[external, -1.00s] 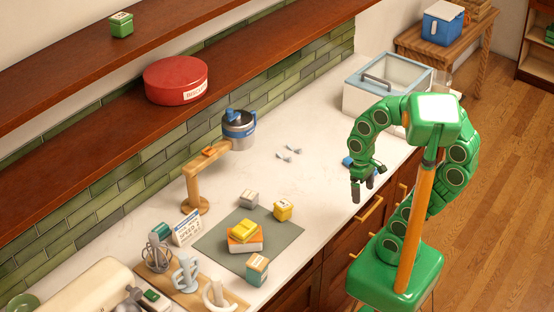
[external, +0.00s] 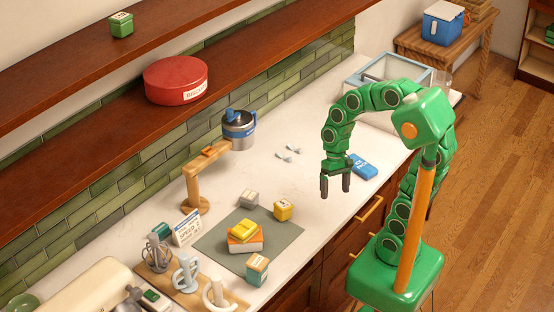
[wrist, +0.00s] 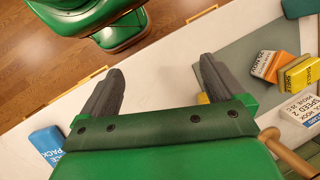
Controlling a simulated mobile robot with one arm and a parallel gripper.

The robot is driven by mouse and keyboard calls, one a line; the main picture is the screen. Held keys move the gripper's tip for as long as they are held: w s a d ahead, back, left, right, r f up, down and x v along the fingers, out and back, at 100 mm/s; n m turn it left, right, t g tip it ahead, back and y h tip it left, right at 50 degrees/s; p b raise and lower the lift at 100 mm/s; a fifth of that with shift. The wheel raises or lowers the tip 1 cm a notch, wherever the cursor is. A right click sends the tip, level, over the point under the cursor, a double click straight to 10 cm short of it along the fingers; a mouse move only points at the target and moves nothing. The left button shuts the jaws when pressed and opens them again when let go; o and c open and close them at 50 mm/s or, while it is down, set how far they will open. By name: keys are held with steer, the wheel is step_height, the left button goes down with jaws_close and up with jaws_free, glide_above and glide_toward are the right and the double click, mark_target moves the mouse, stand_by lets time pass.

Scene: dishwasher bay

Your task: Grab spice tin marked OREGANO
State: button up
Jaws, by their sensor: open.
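No label that I can read says OREGANO. Small square tins stand about: a yellow tin (external: 283,210) on the mat's far right corner, a grey tin (external: 248,198) at its back edge, a teal-and-orange tin (external: 257,269) at its front edge, and a green tin (external: 121,24) on the upper shelf. My gripper (external: 335,188) is open and empty, pointing down over the counter, to the right of the yellow tin. In the wrist view its two dark fingers (wrist: 161,66) are spread with bare counter between them; a bit of yellow shows behind one finger.
A grey-green mat (external: 215,240) holds stacked orange and yellow boxes (external: 244,236). A blue ice pack (external: 363,167) lies near my gripper. Mixer attachments (external: 186,272) stand at the front left. The counter's middle is mostly clear.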

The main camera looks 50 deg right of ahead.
mark_target(250, 193)
steer(key=w+a+m+y, duration=0.1)
steer(key=w+m+y, duration=0.1)
steer(key=w, duration=0.3)
steer(key=w+a+f+m+y, duration=0.1)
steer(key=w+a+m+y, duration=0.1)
steer(key=w, duration=0.4)
steer(key=w+a+f+m+y, duration=0.1)
steer(key=w+a+m+y, duration=0.1)
steer(key=w, duration=0.3)
steer(key=shift+w+a+f+m, duration=0.2)
steer(key=shift+w+a+m, duration=0.1)
steer(key=shift+m, duration=0.3)
steer(key=w+d+f+m+t+y, duration=0.1)
steer(key=w+f+m, duration=0.1)
steer(key=w, duration=0.2)
steer(key=w+d+f+m+y, duration=0.1)
steer(key=w+f+m, duration=0.1)
steer(key=w, duration=0.3)
steer(key=w+d+f+m+t+y, duration=0.1)
steer(key=w+f+m, duration=0.1)
steer(key=w+m, duration=0.1)
steer(key=shift+w+d+m+t+y, duration=0.2)
steer(key=shift+w+m+t+y, duration=0.1)
steer(key=shift+w, duration=0.45)
steer(key=shift+x, duration=3.9)
steer(key=shift+w, duration=0.2)
steer(key=shift+c, duration=0.4)
steer(key=c, duration=1.1)
